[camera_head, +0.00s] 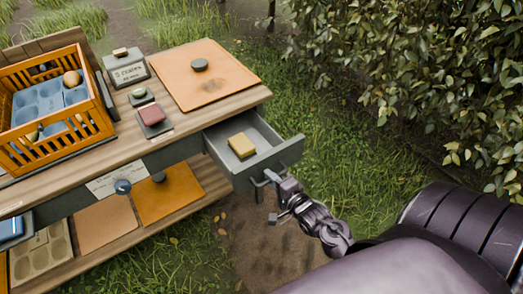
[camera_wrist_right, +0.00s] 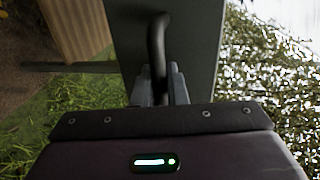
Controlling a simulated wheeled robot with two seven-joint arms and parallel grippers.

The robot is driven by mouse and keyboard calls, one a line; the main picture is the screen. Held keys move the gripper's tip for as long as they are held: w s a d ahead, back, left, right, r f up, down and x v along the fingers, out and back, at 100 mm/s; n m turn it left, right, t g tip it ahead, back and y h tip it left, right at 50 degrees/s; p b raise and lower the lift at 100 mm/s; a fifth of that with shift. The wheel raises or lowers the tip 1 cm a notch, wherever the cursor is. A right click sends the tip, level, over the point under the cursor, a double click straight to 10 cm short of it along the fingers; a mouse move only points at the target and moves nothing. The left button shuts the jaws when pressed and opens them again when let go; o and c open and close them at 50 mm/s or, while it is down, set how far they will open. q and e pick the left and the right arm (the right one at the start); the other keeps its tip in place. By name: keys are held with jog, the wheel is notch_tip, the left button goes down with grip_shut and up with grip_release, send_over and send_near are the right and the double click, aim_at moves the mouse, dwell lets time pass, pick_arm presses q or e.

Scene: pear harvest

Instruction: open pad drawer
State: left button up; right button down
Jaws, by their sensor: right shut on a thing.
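The pad drawer (camera_head: 283,158) is a grey drawer at the right end of the wooden bench. It stands pulled out, and a yellow pad (camera_head: 242,145) lies inside it. My right gripper (camera_head: 268,186) is at the drawer's front, shut on the dark bar handle (camera_head: 258,187). The right wrist view shows the fingers (camera_wrist_right: 160,88) on both sides of the handle (camera_wrist_right: 157,45), with the grey drawer front (camera_wrist_right: 195,50) behind. My left gripper is not in view.
A lower shelf (camera_head: 150,235) holds flat boards. A leafy hedge (camera_head: 420,70) stands right; grass lies between.

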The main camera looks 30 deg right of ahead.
jog(key=f+p+v, duration=0.1)
jog(key=p+v, duration=0.2)
jog(key=v, duration=0.4)
jog(key=shift+s+f, duration=0.25)
jog(key=shift+s, duration=0.05)
jog(key=c, duration=1.8)
grip_release()
jog(key=shift+s, duration=0.1)
jog(key=v, duration=0.7)
jog(key=shift+s, duration=0.25)
